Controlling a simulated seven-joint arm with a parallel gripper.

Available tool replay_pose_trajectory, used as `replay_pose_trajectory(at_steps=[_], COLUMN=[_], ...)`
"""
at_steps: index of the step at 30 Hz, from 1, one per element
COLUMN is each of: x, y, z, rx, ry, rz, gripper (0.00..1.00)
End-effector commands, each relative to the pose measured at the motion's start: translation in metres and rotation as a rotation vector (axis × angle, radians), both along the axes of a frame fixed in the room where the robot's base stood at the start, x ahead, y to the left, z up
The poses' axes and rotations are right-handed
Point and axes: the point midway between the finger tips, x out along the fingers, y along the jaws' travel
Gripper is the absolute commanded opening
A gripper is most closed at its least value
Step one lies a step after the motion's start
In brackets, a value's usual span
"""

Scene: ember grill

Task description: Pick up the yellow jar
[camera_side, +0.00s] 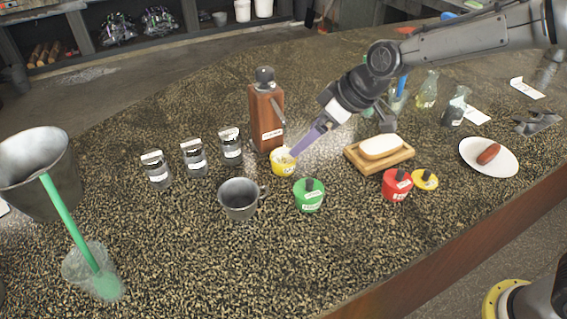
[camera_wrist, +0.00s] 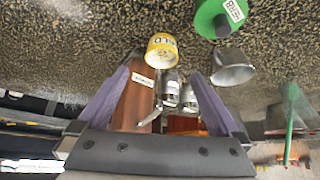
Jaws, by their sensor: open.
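The yellow jar (camera_side: 283,161) stands without a lid on the speckled counter, just in front of the wooden grinder. A yellow lid with a dark knob (camera_side: 425,180) lies apart from it at the right, beside the red jar. My gripper (camera_side: 296,152) is tilted down with its purple fingertips at the upper right of the yellow jar; whether they touch it I cannot tell. In the wrist view the yellow jar (camera_wrist: 162,50) appears beyond the tips of the open fingers (camera_wrist: 160,82), roughly centred between them. The gap holds nothing.
The wooden grinder (camera_side: 267,115) stands close behind the yellow jar. A grey mug (camera_side: 239,199) and a green jar (camera_side: 309,196) are in front. Several small shakers (camera_side: 193,159) stand left. A soap-like block on a wooden board (camera_side: 357,160) and a red jar (camera_side: 396,186) are right.

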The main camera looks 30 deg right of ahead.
Motion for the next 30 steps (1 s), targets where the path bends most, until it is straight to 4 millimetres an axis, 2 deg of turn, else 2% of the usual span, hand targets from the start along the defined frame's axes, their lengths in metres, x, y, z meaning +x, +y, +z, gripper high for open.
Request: replay_pose_trajectory(at_steps=[3,14,21,30], x=[0.01,0.022,0.036,0.04], y=[0.007,0.017,0.029,0.031], z=[-0.019,-0.045,-0.073,-0.079], rx=[-0.001,-0.001,0.0,0.001], ry=[0.001,0.001,0.001,-0.003], rz=[0.0,0.0,-0.001,-0.002], gripper=[1.0,1.0,1.0,1.0])
